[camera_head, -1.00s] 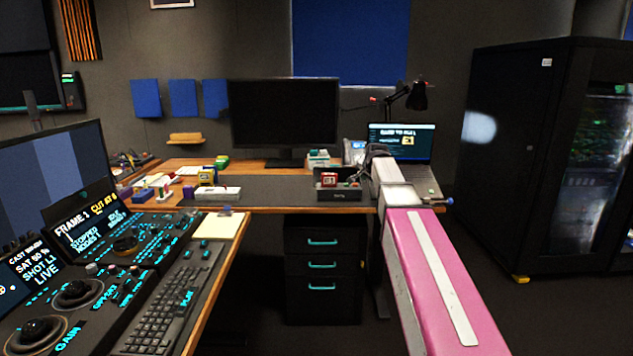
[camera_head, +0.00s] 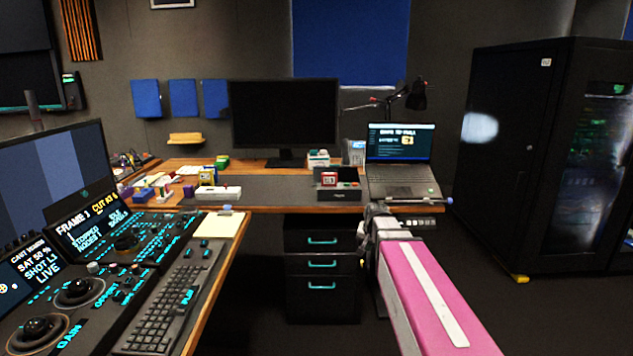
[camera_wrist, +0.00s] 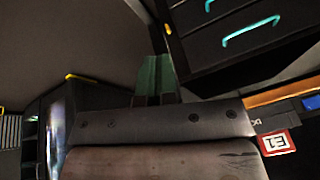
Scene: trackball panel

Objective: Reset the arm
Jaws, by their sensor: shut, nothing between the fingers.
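My arm's pink link reaches in from the lower right of the head view. Its grey wrist end hangs just in front of the wooden desk's front edge, below the laptop. My gripper (camera_wrist: 157,92) shows in the wrist view as two green fingers close together, shut and empty. The fingertips are not clear in the head view. The trackball panel (camera_head: 125,272) lies at the lower left, well away from my arm, with dark trackballs on it and lit teal labels.
The wooden desk (camera_head: 270,208) carries a monitor (camera_head: 284,112), a laptop (camera_head: 400,155), a box with a red-framed label (camera_head: 330,179) and small blocks. A black drawer unit (camera_head: 322,285) stands under it, left of my arm. A black rack (camera_head: 510,150) stands at right.

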